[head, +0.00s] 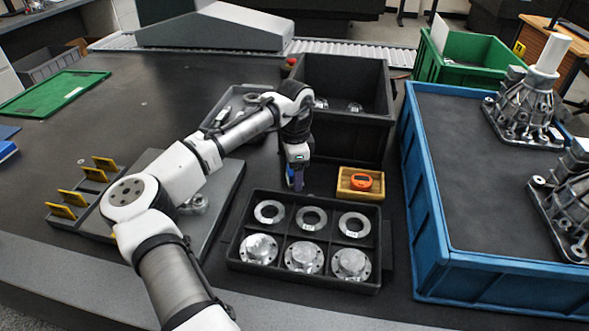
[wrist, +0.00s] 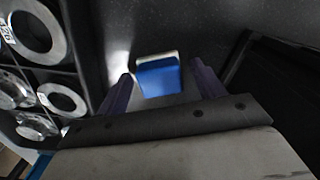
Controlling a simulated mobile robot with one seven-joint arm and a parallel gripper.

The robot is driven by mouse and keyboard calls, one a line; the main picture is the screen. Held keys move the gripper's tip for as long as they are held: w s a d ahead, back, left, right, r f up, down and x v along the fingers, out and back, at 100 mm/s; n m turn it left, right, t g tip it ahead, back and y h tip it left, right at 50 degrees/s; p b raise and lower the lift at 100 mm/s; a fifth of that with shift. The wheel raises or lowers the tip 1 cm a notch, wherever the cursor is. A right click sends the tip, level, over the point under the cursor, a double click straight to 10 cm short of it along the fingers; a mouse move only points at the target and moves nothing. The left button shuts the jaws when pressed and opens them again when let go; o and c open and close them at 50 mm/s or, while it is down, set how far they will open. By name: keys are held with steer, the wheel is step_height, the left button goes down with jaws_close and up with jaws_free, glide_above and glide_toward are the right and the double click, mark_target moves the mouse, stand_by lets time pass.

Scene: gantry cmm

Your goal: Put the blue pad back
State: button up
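The blue pad (wrist: 158,79), a small block with a pale far edge, shows in the wrist view between and beyond my fingers. There is a gap on both sides of it, and neither finger touches it. My gripper (head: 296,184) is open and points down, behind the black compartment tray and left of the small yellow box. In the head view the pad cannot be made out apart from the gripper's bluish-purple fingers. Whether the pad lies on the table directly below the fingertips is hard to tell.
The black tray (head: 236,251) holds several metal rings and flanged parts. A yellow box (head: 345,193) with an orange round device stands right of my gripper. A tall black bin (head: 350,135) is behind, and a blue-walled crate (head: 432,215) stands at the right.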

steer(key=shift+r, duration=0.1)
step_height(320, 180, up, 12)
stand_by(0.5)
steer(key=shift+c, duration=0.2)
stand_by(1.6)
